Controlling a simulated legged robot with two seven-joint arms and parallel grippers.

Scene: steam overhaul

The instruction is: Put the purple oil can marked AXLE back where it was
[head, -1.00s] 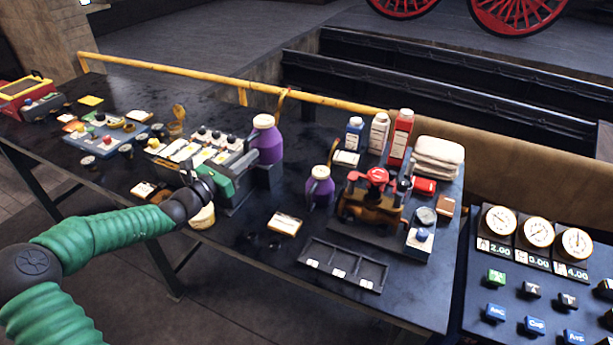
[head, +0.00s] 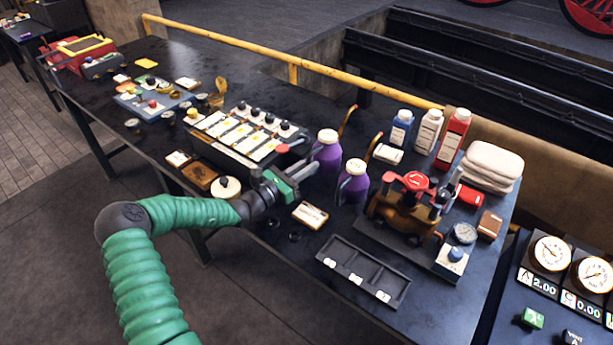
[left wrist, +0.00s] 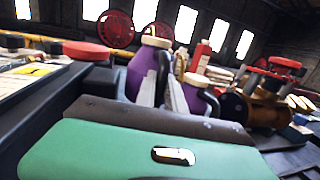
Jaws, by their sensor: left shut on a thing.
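Two purple oil cans with cream caps stand out in the head view. My left gripper (head: 311,166) is shut on the farther oil can (head: 327,153), its pale fingers at the can's side. The can is upright, beyond the right end of the grey card box; I cannot tell whether its base touches the table. The nearer oil can (head: 352,188) stands on the table just to its right. In the left wrist view the held can (left wrist: 141,72) is beside the fingers, with the other can (left wrist: 196,97) to the right. No AXLE marking is readable. My right gripper is out of view.
The grey card box (head: 235,135) with black knobs is left of the cans. A red-topped brass valve (head: 402,205) stands right. A black divided tray (head: 362,272) and a cream card (head: 310,214) lie in front. Several bottles, including a red one (head: 453,138), stand behind.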

